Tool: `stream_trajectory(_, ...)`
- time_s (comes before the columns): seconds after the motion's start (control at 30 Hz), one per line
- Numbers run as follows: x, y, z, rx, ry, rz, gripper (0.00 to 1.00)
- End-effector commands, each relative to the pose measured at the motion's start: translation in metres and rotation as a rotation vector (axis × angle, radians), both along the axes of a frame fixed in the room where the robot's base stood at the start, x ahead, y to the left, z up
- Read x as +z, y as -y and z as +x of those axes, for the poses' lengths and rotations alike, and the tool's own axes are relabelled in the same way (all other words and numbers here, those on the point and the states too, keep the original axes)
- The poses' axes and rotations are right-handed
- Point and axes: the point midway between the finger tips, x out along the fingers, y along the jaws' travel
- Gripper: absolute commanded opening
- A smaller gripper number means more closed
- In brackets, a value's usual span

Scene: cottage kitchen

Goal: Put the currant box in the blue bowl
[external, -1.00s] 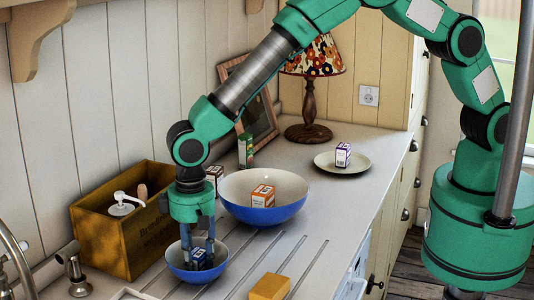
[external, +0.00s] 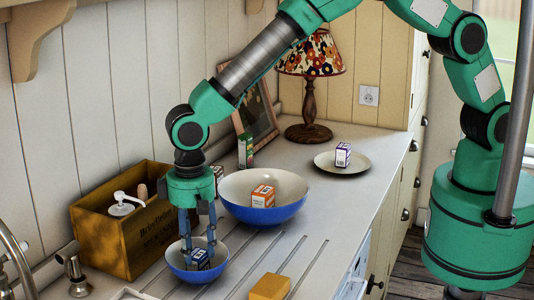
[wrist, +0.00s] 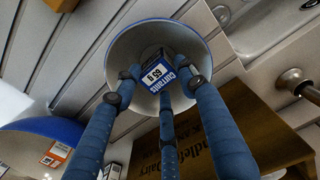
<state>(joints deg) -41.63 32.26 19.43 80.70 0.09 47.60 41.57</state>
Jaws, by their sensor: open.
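The currant box (wrist: 156,72), blue and white with "Currants" lettering, sits inside the small blue bowl (wrist: 120,48) in the wrist view. In the external view the box (external: 200,258) is partly hidden by my fingers, inside the same bowl (external: 188,274), which is blue outside and pale inside. My gripper (external: 199,247) points down over the bowl, its fingers open around the upper part of the box. The wrist view shows the open fingertips (wrist: 160,86) spread around the box; I cannot tell whether any touches it.
A larger blue bowl (external: 236,204) holding an orange-labelled box (external: 263,196) stands behind. A wooden crate (external: 110,235) is close on the left. A yellow block (external: 270,287) lies at front right. A plate (external: 325,164) bears a purple-labelled box (external: 343,155). The drainboard right of the bowl has free room.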

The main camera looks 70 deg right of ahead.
Motion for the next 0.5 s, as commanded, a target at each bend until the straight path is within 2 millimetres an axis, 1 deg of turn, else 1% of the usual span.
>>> stream_trajectory(0.03, 0.01, -0.001, 0.001, 0.0, 0.002, 0.002, 0.41)
stream_trajectory(0.1, 0.022, -0.001, 0.001, 0.0, 0.003, 0.003, 0.41)
stream_trajectory(0.3, 0.055, 0.0, 0.001, 0.0, 0.002, 0.002, 0.41)
stream_trajectory(0.5, 0.077, 0.0, 0.0, 0.0, 0.001, 0.001, 0.41)
